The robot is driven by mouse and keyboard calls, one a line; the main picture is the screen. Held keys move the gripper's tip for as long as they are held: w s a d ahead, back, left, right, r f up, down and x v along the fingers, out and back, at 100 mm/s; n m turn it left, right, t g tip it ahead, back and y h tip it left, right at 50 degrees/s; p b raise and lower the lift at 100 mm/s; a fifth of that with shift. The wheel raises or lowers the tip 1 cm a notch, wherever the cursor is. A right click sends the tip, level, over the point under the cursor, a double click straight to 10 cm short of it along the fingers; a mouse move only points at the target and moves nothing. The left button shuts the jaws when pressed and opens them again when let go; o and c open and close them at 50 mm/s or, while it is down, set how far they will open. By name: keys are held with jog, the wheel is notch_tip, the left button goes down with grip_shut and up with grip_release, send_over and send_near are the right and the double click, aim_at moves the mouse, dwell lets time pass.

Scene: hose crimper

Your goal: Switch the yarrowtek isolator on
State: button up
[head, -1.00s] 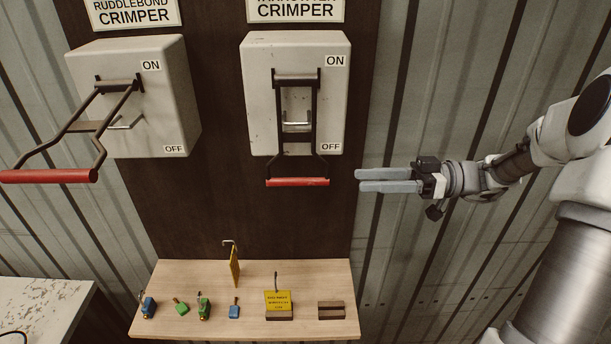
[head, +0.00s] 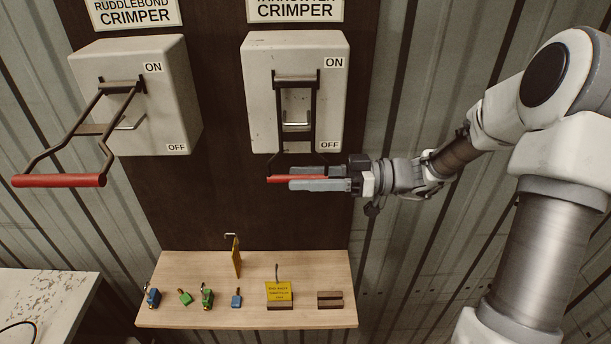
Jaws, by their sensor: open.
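The right isolator box (head: 259,100) is pale grey, under a partly cut-off sign (head: 296,10) that reads CRIMPER. Its dark lever (head: 281,110) hangs down at the OFF label, with a red grip bar (head: 279,179) at the bottom. My gripper (head: 291,179) reaches in from the right, its fingers apart above and below the right part of the red bar. The fingers hide that part, and I cannot tell whether they touch it.
The left isolator box (head: 182,100), signed RUDDLEBOND CRIMPER, has its lever sticking out with a red grip (head: 58,180). A wooden shelf (head: 220,318) below holds small padlocks, a yellow tag (head: 279,291) and brown blocks. A white table (head: 45,300) stands at lower left.

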grip_shut()
dwell(1.3)
